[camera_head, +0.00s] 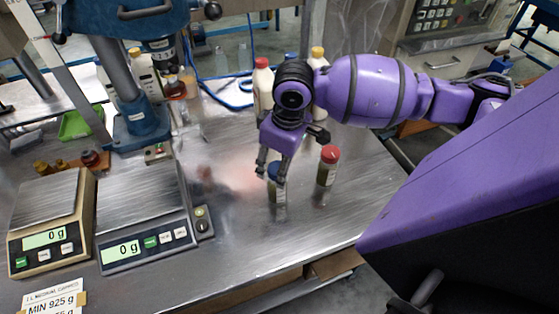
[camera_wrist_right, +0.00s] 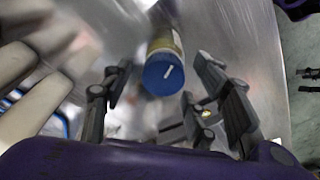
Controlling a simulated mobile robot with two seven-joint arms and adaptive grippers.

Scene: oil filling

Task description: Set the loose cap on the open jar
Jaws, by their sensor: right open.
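A jar (camera_head: 278,197) with yellowish-green contents stands on the metal bench, with a blue cap (camera_head: 273,169) on its top. The blue cap (camera_wrist_right: 164,75) also shows in the wrist view, covering the jar's end. I cannot tell how tightly it sits. My right gripper (camera_head: 270,174) is open, with its fingers around the blue cap and a gap on each side in the wrist view (camera_wrist_right: 158,88). A second jar (camera_head: 326,176) with a red cap (camera_head: 330,154) stands upright to the right. I cannot make out a separate loose cap or an uncapped jar. My left gripper is out of view.
Two scales (camera_head: 45,237) (camera_head: 146,250) reading 0 g stand at the left. A blue press (camera_head: 135,118) stands behind them. A white bottle (camera_head: 263,85) and other bottles stand behind my gripper. The bench front (camera_head: 255,250) is clear.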

